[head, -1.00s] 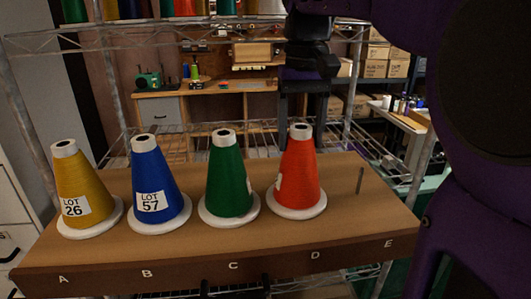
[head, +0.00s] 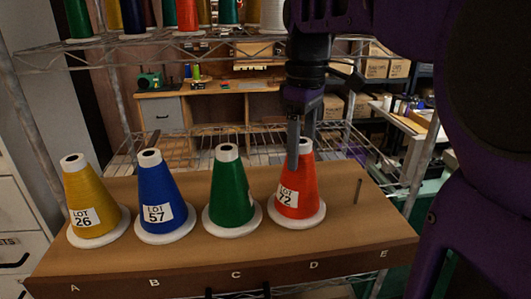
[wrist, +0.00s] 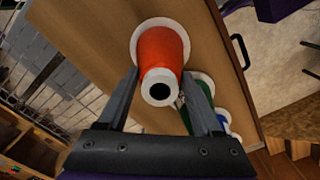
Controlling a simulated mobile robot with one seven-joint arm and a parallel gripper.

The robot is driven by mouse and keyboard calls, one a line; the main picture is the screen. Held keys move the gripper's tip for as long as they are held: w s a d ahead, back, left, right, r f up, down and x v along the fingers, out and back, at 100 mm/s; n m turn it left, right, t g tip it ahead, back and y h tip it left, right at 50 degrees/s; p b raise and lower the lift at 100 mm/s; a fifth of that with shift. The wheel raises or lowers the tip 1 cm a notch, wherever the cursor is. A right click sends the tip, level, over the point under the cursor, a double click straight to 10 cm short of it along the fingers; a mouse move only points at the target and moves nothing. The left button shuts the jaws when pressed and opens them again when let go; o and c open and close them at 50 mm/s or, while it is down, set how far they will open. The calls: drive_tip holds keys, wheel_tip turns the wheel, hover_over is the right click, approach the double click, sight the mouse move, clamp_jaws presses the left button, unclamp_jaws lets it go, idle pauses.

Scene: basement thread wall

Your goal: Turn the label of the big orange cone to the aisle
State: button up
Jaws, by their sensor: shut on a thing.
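The big orange cone (head: 302,180) stands upright on its white base above the letter D on the shelf board (head: 330,243). Its label (head: 287,195), reading LOT 72, faces front and to the left. My gripper (head: 299,150) comes down from above and is shut on the upper part of the cone. In the wrist view the orange cone (wrist: 163,45) sits between the two fingers of my gripper (wrist: 160,78), its pale top with a dark hole towards the camera.
A green cone (head: 229,185), a blue cone (head: 158,195) and a yellow cone (head: 90,195) stand in a row to the left. A bare peg (head: 358,190) rises at E. Wire shelving with more cones is behind and above.

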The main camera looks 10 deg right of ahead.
drive_tip(key=n+p, duration=0.1)
drive_tip(key=n, duration=0.4)
drive_tip(key=shift+r, duration=0.15)
drive_tip(key=n+p, duration=0.1)
drive_tip(key=n, duration=0.4)
drive_tip(key=shift+n+p, duration=0.3)
drive_tip(key=shift+p, duration=0.1)
drive_tip(key=shift+f, duration=0.35)
drive_tip(key=o, duration=1.3)
